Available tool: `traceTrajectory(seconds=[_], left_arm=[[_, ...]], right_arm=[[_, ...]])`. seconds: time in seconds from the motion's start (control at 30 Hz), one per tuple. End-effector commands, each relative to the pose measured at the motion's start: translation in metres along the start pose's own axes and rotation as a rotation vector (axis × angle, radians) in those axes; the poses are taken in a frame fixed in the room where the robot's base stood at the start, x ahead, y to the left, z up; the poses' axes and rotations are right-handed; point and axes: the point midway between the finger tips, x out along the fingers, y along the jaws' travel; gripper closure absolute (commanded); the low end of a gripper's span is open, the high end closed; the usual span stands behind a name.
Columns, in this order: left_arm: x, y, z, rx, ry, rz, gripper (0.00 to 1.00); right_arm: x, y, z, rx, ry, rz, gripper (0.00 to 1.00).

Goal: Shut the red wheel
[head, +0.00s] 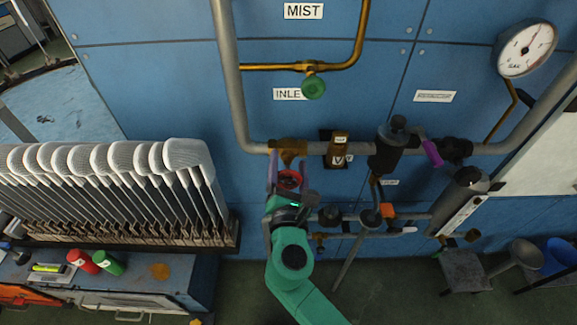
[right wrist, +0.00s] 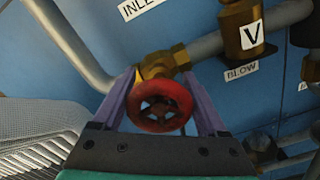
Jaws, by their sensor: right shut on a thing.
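The red wheel (head: 290,180) is a small handwheel on a brass valve (head: 288,150) in the grey pipe on the blue panel. In the right wrist view the red wheel (right wrist: 160,105) faces me, with the brass valve body (right wrist: 163,64) behind it. My right gripper (head: 287,172) has its two purple fingers around the wheel, one on each side. In the right wrist view the fingers of my right gripper (right wrist: 161,100) stand at the wheel's left and right rim, shut on it. My left gripper is not in view.
A green wheel (head: 314,88) sits above on a brass pipe. A purple lever (head: 432,153) and a gauge (head: 526,47) are to the right. A rack of grey sock boards (head: 110,165) stands close on the left. Lower pipes (head: 400,228) run right of my arm.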

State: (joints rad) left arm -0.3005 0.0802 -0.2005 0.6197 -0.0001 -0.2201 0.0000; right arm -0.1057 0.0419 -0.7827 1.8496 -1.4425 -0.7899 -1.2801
Motion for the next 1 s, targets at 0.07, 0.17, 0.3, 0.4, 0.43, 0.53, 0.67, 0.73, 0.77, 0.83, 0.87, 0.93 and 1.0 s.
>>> traceTrajectory(seconds=[0.07,0.17,0.3,0.4,0.43,0.53,0.67,0.73,0.77,0.83,0.87,0.93,1.0], left_arm=[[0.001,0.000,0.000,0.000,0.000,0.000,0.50],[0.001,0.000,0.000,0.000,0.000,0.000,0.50],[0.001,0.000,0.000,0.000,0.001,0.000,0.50],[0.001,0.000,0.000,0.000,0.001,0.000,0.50],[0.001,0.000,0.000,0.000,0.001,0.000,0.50],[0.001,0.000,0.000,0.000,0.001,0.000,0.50],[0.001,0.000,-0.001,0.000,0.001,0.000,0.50],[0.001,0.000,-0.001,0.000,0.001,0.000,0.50],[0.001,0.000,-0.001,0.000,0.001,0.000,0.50],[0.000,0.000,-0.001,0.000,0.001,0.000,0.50],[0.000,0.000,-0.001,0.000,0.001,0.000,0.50],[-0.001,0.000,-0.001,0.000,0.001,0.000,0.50],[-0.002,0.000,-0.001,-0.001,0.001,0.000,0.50]], right_arm=[[0.000,-0.001,-0.002,0.009,0.003,-0.001,0.80],[0.000,-0.001,-0.002,0.014,0.004,-0.001,0.80],[0.000,-0.001,-0.002,0.014,0.004,-0.002,0.80],[0.000,-0.001,-0.002,0.014,0.004,-0.002,0.80],[0.000,-0.001,-0.002,0.014,0.004,-0.002,0.80],[0.000,-0.001,-0.002,0.014,0.004,-0.002,0.00],[0.000,-0.001,-0.001,0.014,0.003,-0.001,0.00],[0.000,-0.001,-0.001,0.014,0.002,-0.001,0.00],[-0.001,-0.001,-0.001,0.014,0.002,-0.001,0.00],[-0.004,-0.001,-0.001,0.013,0.002,-0.001,0.00],[-0.006,-0.001,-0.001,0.013,0.002,-0.001,0.00],[-0.016,-0.001,-0.002,0.013,0.005,0.000,0.00],[-0.029,-0.001,-0.001,0.014,0.005,-0.001,0.00]])
